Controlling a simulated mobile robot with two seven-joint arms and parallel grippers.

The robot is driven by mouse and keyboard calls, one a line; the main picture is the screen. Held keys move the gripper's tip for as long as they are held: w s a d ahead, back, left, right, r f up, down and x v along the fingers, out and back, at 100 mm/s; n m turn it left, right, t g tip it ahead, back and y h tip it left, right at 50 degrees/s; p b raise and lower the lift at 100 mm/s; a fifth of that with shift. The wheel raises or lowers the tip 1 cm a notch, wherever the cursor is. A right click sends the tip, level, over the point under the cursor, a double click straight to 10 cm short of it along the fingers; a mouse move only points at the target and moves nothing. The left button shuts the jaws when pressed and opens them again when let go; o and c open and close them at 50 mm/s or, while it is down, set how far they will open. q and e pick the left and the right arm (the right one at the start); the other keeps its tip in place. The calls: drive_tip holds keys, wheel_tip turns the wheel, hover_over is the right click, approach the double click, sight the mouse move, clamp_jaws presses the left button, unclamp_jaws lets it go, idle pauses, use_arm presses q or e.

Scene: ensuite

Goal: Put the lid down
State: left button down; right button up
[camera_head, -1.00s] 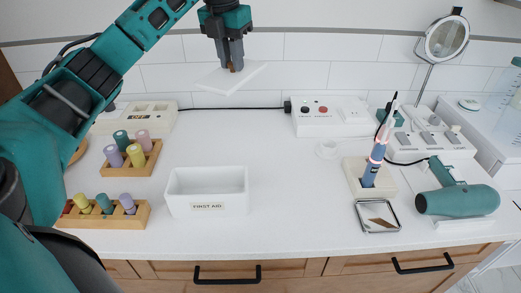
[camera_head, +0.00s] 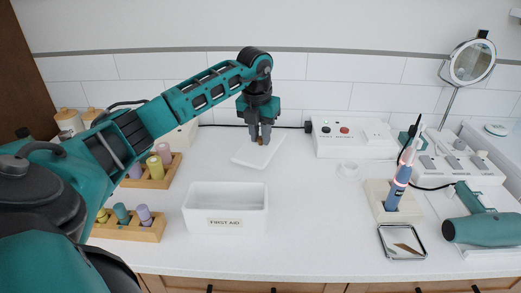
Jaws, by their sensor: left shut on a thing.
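My left gripper (camera_head: 260,138) is shut on the small brown knob of the white lid (camera_head: 249,153). The lid is a flat white plate at the back of the counter, behind the first aid box. It looks level and low, at or very near the counter top; I cannot tell whether it touches. The white first aid box (camera_head: 225,222) stands open and looks empty in front of the lid. My right gripper is not in view.
Wooden racks with coloured rollers (camera_head: 132,231) stand left of the box. A white socket box (camera_head: 352,138), a small white ring (camera_head: 347,171), a toothbrush in its stand (camera_head: 399,181), a metal tray (camera_head: 401,242) and a green hair dryer (camera_head: 483,229) are to the right. The counter right of the first aid box is clear.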

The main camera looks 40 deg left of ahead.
sight(260, 139)
use_arm(q)
drive_tip(key=shift+f, duration=2.3)
drive_tip(key=shift+f, duration=0.15)
drive_tip(key=c, duration=1)
unclamp_jaws()
drive_tip(key=shift+o, duration=0.2)
drive_tip(key=shift+r, duration=0.45)
wheel_tip(260, 139, up, 11)
drive_tip(key=s, duration=0.1)
drive_tip(key=shift+s+d+r, duration=0.15)
drive_tip(key=shift+s+d, duration=0.15)
drive_tip(key=shift+s, duration=0.05)
drive_tip(key=shift+s, duration=0.1)
